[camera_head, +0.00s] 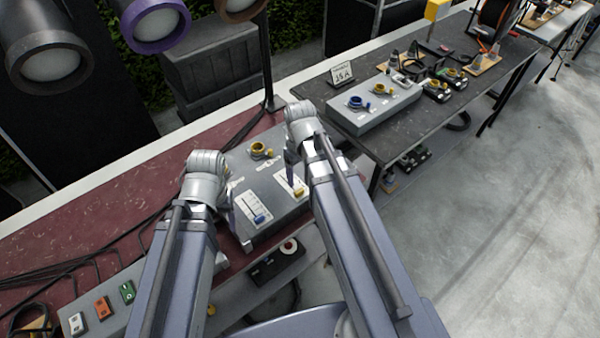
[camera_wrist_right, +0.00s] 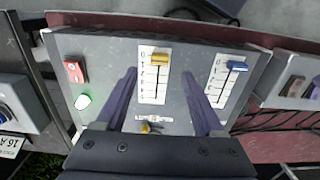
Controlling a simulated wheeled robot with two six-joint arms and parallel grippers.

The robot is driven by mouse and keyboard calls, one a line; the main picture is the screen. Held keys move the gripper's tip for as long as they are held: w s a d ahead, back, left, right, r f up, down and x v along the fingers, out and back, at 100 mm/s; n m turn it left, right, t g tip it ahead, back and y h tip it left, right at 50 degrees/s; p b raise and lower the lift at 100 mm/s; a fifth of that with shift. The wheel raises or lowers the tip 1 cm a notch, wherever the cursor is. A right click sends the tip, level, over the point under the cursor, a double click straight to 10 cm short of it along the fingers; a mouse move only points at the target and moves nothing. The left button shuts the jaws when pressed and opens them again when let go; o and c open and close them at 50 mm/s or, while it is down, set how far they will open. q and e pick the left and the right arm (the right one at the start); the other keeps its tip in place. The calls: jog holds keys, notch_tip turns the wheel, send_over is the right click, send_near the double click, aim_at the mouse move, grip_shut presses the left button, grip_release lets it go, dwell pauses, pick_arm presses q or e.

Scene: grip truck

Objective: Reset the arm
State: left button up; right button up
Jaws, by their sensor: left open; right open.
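My right arm reaches over a grey control box (camera_head: 262,178), and its gripper (camera_head: 291,172) points down at the box's face. In the right wrist view my right gripper (camera_wrist_right: 161,74) has two purple fingers spread apart with nothing between them. The yellow slider (camera_wrist_right: 160,61) lies just past the fingertips, with the blue slider (camera_wrist_right: 237,66) to its right. Both sliders are near the zero end of their scales. My left gripper (camera_head: 234,222) is mostly hidden behind its wrist, over the box's left side; it is open and I see nothing held.
A yellow rotary knob (camera_head: 260,148) sits at the box's far side. A red button (camera_wrist_right: 75,71) and green button (camera_wrist_right: 83,101) sit on its face. Another grey box (camera_head: 374,103) stands on the dark table at right. Coloured switches (camera_head: 103,306) are at lower left. Open floor lies right.

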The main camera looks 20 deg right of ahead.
pick_arm(q)
notch_tip(320, 180, down, 4)
jog(key=b, duration=0.4)
pick_arm(e)
jog(key=s+a+f, duration=0.2)
jog(key=s+a, duration=0.2)
jog(key=a, duration=0.2)
jog(key=s+a+f+h, duration=0.1)
jog(key=s+a+f, duration=0.1)
jog(key=s+a, duration=0.2)
jog(key=a, duration=0.2)
jog(key=shift+s+a, duration=0.25)
jog(key=shift+a, duration=0.1)
